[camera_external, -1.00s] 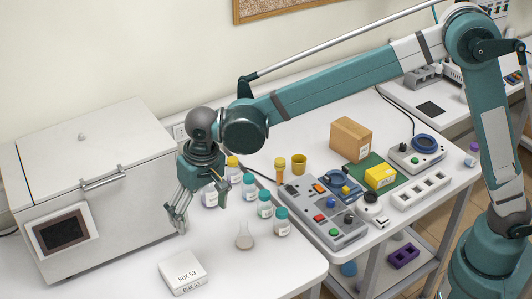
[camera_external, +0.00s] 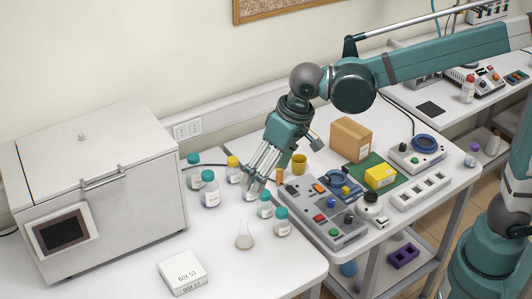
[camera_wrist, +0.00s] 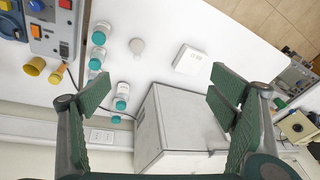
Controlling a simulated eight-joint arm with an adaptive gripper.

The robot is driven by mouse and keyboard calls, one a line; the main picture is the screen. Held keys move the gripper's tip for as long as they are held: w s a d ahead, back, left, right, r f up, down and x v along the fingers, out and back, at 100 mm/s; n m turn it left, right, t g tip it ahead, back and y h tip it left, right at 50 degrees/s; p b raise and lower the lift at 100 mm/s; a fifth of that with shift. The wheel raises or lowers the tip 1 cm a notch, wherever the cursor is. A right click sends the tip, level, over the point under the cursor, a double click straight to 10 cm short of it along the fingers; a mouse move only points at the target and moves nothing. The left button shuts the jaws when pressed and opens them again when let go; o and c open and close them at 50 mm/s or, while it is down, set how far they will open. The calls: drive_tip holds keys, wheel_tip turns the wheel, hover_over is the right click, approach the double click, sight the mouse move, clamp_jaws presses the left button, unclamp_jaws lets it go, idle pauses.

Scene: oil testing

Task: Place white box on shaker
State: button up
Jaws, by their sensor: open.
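The white box (camera_external: 183,272), marked BOX 53, lies flat on the white table near its front edge. It also shows in the wrist view (camera_wrist: 190,60), right of centre. My gripper (camera_external: 256,186) is open and empty above the bottles, up and to the right of the box and well apart from it. In the wrist view its two fingers (camera_wrist: 163,88) are wide apart. No device is plainly labelled as the shaker; a grey device with a blue ring (camera_external: 420,152) stands at the right of the table, but I cannot tell whether it is the shaker.
Teal-capped bottles (camera_external: 282,224) and a small flask (camera_external: 245,238) stand between the box and the grey control panel (camera_external: 322,215). A large white chest (camera_external: 95,190) fills the left. A brown carton (camera_external: 350,138) and yellow box (camera_external: 380,176) stand right. The table around the white box is clear.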

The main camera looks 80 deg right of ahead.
drive_tip(key=s+d+f+n+t, duration=0.1)
drive_tip(key=s+d+n+t, duration=0.1)
drive_tip(key=s, duration=1.2)
drive_tip(key=s+d+f+n+t, duration=0.1)
drive_tip(key=s+d, duration=0.3)
drive_tip(key=s, duration=1)
drive_tip(key=shift+s+f+n+t, duration=0.3)
drive_tip(key=shift+f+n+t, duration=0.1)
drive_tip(key=shift+f+n, duration=0.4)
drive_tip(key=shift+f, duration=0.1)
